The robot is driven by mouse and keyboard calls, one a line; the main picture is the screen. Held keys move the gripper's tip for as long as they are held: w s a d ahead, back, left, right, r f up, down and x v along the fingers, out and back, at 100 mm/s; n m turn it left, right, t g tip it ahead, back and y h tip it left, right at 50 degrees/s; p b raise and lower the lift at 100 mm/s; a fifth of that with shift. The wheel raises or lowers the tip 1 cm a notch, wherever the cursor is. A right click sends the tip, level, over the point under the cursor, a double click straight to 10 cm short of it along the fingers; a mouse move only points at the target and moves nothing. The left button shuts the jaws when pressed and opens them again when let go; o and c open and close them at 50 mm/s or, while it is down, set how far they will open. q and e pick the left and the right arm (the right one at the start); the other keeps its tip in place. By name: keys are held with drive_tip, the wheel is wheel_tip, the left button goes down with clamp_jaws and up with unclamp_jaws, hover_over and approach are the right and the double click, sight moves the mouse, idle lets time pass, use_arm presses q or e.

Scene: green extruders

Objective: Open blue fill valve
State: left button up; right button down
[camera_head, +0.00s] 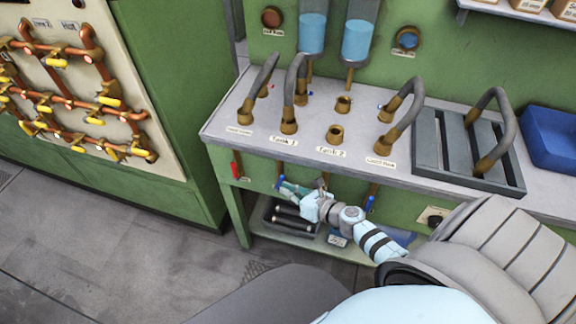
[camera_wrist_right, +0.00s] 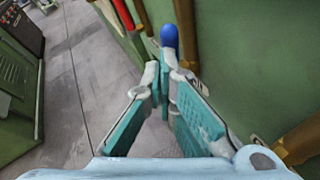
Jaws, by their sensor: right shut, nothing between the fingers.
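The blue valve handle (camera_wrist_right: 168,36) shows as a rounded blue tip just beyond my right fingertips in the right wrist view, in front of a brown pipe. In the head view a bit of blue (camera_head: 281,181) shows at the end of my right gripper (camera_head: 290,188), under the front edge of the bench. My right gripper (camera_wrist_right: 164,75) is shut and empty, its teal-padded fingers meeting close to the blue handle. I cannot tell whether they touch it. Another blue handle (camera_head: 369,204) hangs farther right under the bench. My left gripper is not in view.
A red handle (camera_head: 236,170) is at the bench's left front, and also in the wrist view (camera_wrist_right: 122,12). Curved hoses, tank labels and a slatted grey rack (camera_head: 455,150) stand on the bench top (camera_head: 225,128). A black crate (camera_head: 285,222) sits below. Floor is free at left.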

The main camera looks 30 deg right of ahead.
drive_tip(key=shift+r+p, duration=0.7)
drive_tip(key=shift+r, duration=0.1)
drive_tip(key=shift+f, duration=0.1)
drive_tip(key=a+b+v, duration=0.1)
drive_tip(key=v, duration=1.2)
drive_tip(key=shift+s+a+r, duration=0.15)
drive_tip(key=shift+s+r, duration=0.05)
drive_tip(key=shift+r, duration=0.1)
drive_tip(key=shift+w, duration=0.1)
